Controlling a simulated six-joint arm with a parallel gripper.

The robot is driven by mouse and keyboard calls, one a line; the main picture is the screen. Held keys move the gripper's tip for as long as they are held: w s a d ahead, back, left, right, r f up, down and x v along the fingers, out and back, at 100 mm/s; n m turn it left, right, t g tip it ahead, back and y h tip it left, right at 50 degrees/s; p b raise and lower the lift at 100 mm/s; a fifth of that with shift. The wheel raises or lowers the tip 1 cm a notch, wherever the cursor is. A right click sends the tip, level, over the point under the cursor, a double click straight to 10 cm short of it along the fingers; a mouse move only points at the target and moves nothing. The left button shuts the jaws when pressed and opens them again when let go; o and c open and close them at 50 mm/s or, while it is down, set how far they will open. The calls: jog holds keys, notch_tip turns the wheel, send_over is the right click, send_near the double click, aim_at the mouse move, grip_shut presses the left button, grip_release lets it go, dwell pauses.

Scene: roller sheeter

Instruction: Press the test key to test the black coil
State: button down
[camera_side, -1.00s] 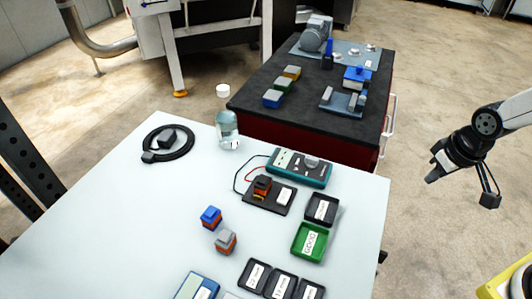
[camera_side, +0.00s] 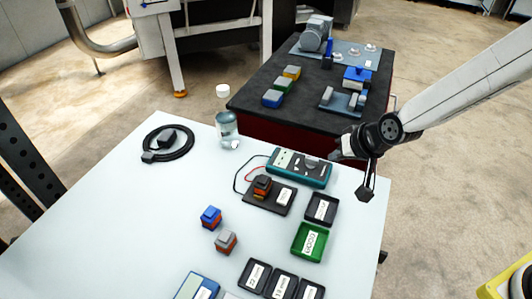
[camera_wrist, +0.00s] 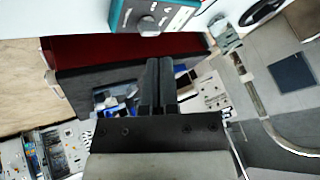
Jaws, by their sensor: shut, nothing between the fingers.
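The black coil (camera_side: 262,184) stands on a dark test board (camera_side: 256,201) in the side view, with a white label (camera_side: 284,197) on the board to its right. A red and a black lead run from the board to the teal meter (camera_side: 299,167) behind it. My gripper (camera_side: 338,154) is at the table's back right corner, right of the meter and apart from it. In the wrist view my gripper (camera_wrist: 159,65) is shut and empty, and the meter (camera_wrist: 155,14) shows at the top edge. I cannot make out the test key.
Blue-topped (camera_side: 211,216) and grey-topped (camera_side: 226,240) coils stand left of the board. A black tray (camera_side: 333,211), a green GOOD tray (camera_side: 295,244) and several small black trays lie in front. A bottle (camera_side: 227,130) and a coiled cable (camera_side: 186,148) stand at the back left.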

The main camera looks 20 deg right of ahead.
jog(key=m+t+y, duration=0.1)
jog(key=m+t, duration=0.1)
send_over(281, 193)
jog(key=s, duration=0.2)
jog(key=shift+d+f, duration=0.25)
jog(key=shift+f, duration=0.5)
jog(key=shift+f, duration=0.15)
jog(key=shift+f, duration=4.25)
jog(key=shift+f, duration=0.9)
jog(key=shift+r, duration=0.9)
jog(key=shift+r, duration=0.1)
jog(key=shift+r, duration=2.4)
